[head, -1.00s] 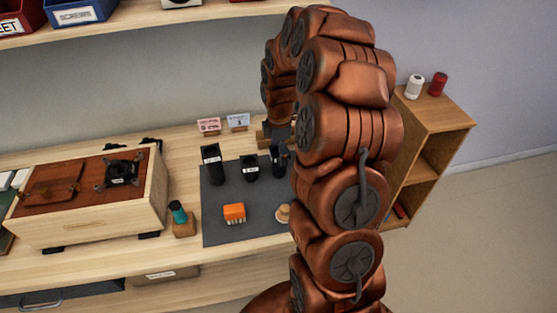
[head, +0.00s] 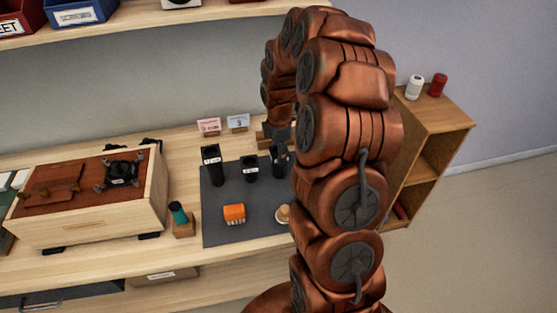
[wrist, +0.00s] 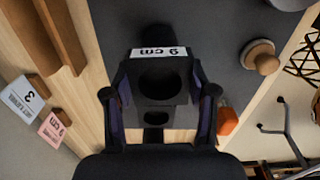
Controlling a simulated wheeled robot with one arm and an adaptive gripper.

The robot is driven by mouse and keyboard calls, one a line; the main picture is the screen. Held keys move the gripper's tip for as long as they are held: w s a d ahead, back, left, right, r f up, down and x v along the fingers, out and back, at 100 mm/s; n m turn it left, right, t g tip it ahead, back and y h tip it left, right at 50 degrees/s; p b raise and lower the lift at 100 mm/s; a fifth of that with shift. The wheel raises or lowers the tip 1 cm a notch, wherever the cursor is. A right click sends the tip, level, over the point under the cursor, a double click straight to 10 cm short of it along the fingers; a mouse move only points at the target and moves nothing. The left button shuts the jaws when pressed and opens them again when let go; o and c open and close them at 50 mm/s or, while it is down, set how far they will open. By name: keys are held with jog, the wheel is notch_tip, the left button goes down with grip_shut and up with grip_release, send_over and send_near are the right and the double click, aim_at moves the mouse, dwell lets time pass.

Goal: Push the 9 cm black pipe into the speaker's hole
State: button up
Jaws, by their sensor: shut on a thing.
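My gripper (wrist: 160,108) is shut on a black square-looking pipe (wrist: 148,68) with a round opening and a white "cm" label, upside down in the wrist view. The held pipe shows in the head view (head: 278,157) at the right of the grey mat, partly behind my arm. I cannot tell whether it touches the mat. The speaker (head: 95,222) is a pale wooden box with a reddish-brown top, at the left of the table. A black four-armed part (head: 121,170) sits on its top; the hole itself is not clear.
Two other black pipes, a tall one (head: 211,166) and a short one (head: 249,168), stand on the grey mat (head: 262,232) with an orange block (head: 234,213) and a wooden knob (head: 283,215). A teal-topped item (head: 179,212) stands between mat and speaker. A shelf (head: 200,20) hangs above.

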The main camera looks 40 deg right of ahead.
jog(key=shift+r+p, duration=0.3)
jog(key=shift+r, duration=2.2)
